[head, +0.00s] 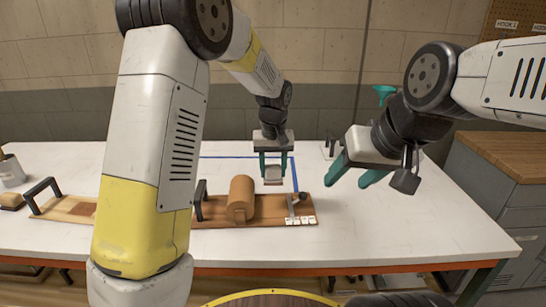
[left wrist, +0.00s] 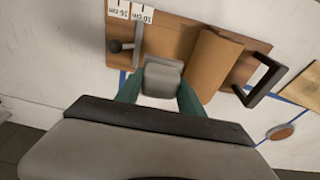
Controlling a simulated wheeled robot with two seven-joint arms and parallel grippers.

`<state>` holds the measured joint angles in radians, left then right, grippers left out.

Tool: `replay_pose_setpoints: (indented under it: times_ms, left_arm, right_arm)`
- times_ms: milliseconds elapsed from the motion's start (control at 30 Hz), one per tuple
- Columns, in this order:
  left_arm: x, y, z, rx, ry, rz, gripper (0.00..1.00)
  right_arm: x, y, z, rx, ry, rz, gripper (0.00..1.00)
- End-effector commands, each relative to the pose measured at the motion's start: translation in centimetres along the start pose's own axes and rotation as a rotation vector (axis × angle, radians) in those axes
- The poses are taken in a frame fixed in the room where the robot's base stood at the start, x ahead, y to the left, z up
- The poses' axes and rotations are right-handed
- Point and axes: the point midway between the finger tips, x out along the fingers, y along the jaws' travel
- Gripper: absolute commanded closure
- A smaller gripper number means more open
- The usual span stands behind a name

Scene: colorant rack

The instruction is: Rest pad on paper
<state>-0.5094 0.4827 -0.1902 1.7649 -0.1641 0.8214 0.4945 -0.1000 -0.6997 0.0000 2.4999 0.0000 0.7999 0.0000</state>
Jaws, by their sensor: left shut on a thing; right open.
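My left gripper (head: 273,171) is shut on a small pale grey-beige block, likely the pad (head: 272,175), and holds it near the wooden board's back edge. The pad also shows between the green fingers in the left wrist view (left wrist: 162,79). A brown roll, possibly the paper (head: 241,197), lies on the wooden board (head: 265,223), beside the pad; it also shows in the left wrist view (left wrist: 206,65). I cannot tell for sure which thing is the paper. My right gripper (head: 352,178) is open and empty, above the table at the right.
A black handle (head: 200,203) and a small post (head: 292,205) stand on the board, with white labels (head: 300,221) beside the post. Blue lines (head: 295,172) mark the white table. A metal cup (head: 10,172) stands far left. The table's right side is clear.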

Motion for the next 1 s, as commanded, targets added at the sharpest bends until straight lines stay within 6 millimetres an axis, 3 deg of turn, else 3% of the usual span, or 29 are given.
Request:
replay_pose_setpoints:
  times_ms: [467, 1000]
  left_arm:
    - [0.2, 0.0, 0.1, 0.0, 0.0, 0.0, 0.87]
    - [5.1, -0.1, 0.8, -0.001, -0.003, -0.002, 0.87]
  right_arm:
    - [0.0, 0.0, 0.0, 0.0, 0.0, 0.0, 0.46]
    - [0.0, 0.0, 0.0, 0.0, 0.0, 0.0, 0.46]
